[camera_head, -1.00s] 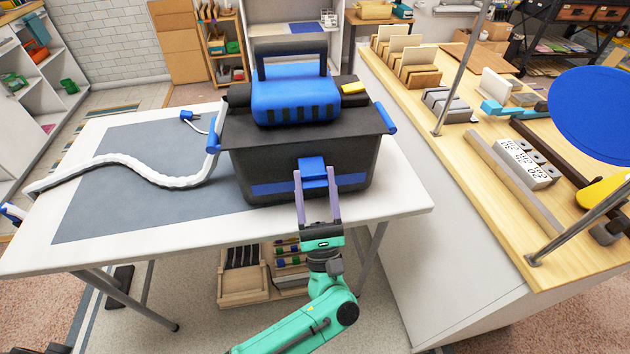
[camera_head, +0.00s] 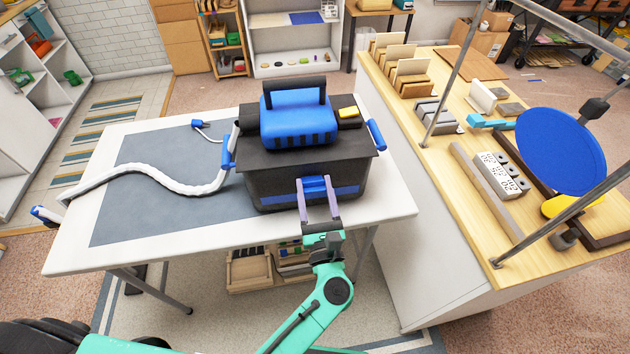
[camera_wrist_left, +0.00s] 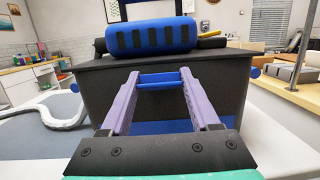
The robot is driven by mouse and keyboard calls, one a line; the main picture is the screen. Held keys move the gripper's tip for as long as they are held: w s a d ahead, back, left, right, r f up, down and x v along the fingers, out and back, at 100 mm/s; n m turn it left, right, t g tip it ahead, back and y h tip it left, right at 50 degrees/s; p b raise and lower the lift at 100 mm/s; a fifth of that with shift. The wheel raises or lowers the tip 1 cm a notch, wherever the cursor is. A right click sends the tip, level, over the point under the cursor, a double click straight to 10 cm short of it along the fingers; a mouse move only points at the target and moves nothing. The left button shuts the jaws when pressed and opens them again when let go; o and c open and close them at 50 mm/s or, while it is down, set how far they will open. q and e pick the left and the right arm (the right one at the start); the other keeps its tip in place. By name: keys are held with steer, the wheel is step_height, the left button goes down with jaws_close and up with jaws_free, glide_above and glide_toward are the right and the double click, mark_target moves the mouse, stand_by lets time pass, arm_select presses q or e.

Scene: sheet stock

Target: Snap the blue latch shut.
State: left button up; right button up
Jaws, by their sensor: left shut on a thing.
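The blue latch (camera_head: 315,187) is on the front wall of a dark grey toolbox (camera_head: 270,186), below the lid edge and above a blue stripe. The toolbox stands on a white table with its lid down. My left gripper (camera_head: 315,181) is at the box front, its two pale purple fingers shut on the latch, one at each side. The left wrist view shows the latch (camera_wrist_left: 161,80) as a blue bar spanning between the fingertips. I cannot tell whether the latch lies flush against the wall. My right gripper is not in view.
A blue case (camera_head: 298,118) and a small yellow block (camera_head: 348,112) sit on the lid. A white hose (camera_head: 150,178) and a blue plug (camera_head: 199,123) lie on the table's grey mat (camera_head: 125,215). A wooden workbench (camera_head: 455,165) stands close at the right.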

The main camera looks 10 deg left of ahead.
arm_select(q)
steer(key=shift+r, duration=0.1)
stand_by(0.4)
steer(key=o, duration=1.4)
steer(key=shift+c, duration=0.2)
steer(key=b+v, duration=0.5)
steer(key=v, duration=0.9)
steer(key=shift+s, duration=0.25)
steer(key=shift+r, duration=0.15)
